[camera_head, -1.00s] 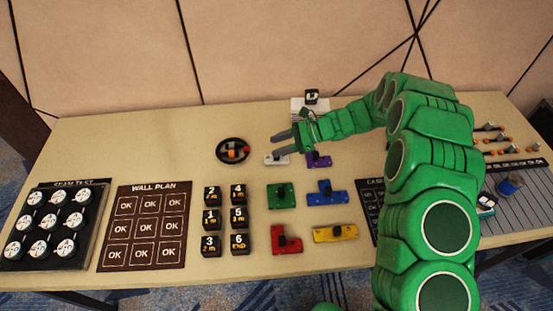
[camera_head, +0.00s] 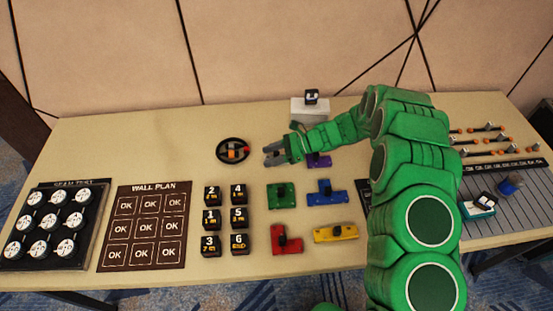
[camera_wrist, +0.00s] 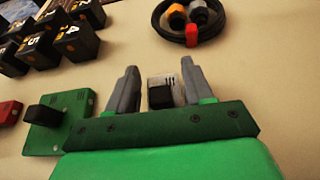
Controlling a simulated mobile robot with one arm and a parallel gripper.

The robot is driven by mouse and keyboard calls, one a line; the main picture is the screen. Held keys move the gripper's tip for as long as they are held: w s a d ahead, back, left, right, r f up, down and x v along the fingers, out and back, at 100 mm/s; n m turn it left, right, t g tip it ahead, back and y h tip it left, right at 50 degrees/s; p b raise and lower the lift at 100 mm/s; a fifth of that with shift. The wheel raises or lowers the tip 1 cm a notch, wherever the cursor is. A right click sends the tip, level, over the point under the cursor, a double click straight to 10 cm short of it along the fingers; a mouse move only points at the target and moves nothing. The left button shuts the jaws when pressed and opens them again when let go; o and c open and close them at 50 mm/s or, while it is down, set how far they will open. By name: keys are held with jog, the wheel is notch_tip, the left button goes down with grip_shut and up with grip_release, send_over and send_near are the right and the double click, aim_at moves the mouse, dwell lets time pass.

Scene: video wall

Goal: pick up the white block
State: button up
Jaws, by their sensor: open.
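The white block (camera_wrist: 164,82) with a black knob shows in the wrist view, lying between the two grey fingers. In the head view my gripper covers most or all of it. I cannot tell how far the fingertips are above the table.
A purple block (camera_head: 319,160) sits close right, partly under my arm. Green (camera_head: 280,203), blue (camera_head: 337,197), red (camera_head: 276,243) and yellow (camera_head: 347,233) blocks lie in front. Numbered black cubes (camera_head: 211,219) stand front left.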

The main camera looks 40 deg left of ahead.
jog(key=c, duration=0.8)
jog(key=shift+r, duration=0.1)
